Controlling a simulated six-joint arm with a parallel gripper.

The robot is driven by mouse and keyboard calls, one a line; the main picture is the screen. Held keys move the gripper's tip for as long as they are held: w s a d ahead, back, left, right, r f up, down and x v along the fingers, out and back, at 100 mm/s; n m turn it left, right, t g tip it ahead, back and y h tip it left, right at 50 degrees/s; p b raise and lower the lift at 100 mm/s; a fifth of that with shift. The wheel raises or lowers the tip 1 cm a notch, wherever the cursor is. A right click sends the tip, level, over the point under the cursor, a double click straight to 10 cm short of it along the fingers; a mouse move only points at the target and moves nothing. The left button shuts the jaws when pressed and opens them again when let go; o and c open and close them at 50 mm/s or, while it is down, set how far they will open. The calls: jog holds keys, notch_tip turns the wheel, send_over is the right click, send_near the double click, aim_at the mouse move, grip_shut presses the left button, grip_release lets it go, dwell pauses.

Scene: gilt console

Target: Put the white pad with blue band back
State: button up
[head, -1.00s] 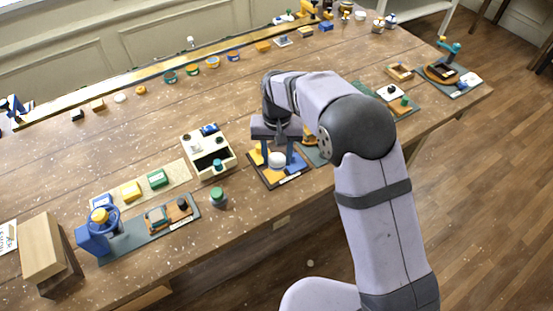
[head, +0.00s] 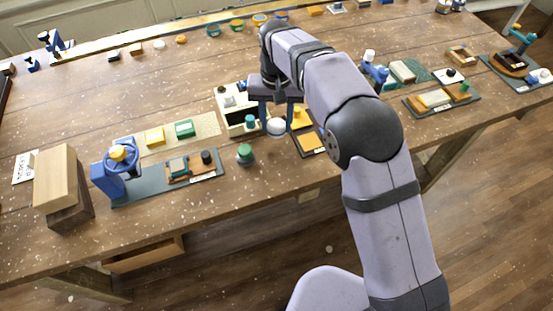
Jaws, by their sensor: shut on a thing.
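My gripper (head: 277,119) points down, its two blue-grey fingers shut on a rounded white thing (head: 276,127). This looks like the white pad; I cannot make out its blue band at this size. It is held between the fingertips, in front of the right side of a cream caddy (head: 225,91) and left of a dark tray (head: 314,151) with yellow-orange parts. My gripper and arm hide part of the caddy and the tray. I cannot tell how high the pad is above the table.
A blue device (head: 107,182) and a slate mat (head: 146,190) lie further left. More trays stand at the right. Bare wood (head: 180,75) is open behind the caddy.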

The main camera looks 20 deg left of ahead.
aim_at(275, 130)
jog(key=shift+m, duration=0.6)
jog(key=r, duration=0.2)
jog(key=s+r, duration=0.1)
jog(key=r, duration=0.1)
jog(key=shift+a, duration=0.3)
jog(key=shift+s+d+r+m, duration=0.3)
jog(key=shift+s+d, duration=0.15)
jog(key=shift+d, duration=0.05)
jog(key=shift+m, duration=0.6)
jog(key=shift+s+d+f+p, duration=0.15)
jog(key=shift+f+p, duration=0.3)
jog(key=shift+f, duration=1.25)
jog(key=shift+s+d+f+p, duration=0.15)
jog(key=shift+f+p, duration=0.3)
jog(key=shift+f, duration=1.25)
jog(key=shift+s+d+f+p, duration=0.15)
jog(key=shift+f+p, duration=0.3)
jog(key=shift+f, duration=1.25)
jog(key=shift+f, duration=0.1)
jog(key=o, duration=1)
jog(key=shift+o, duration=0.2)
notch_tip(275, 130, up, 12)
jog(key=b, duration=0.2)
jog(key=shift+b, duration=0.4)
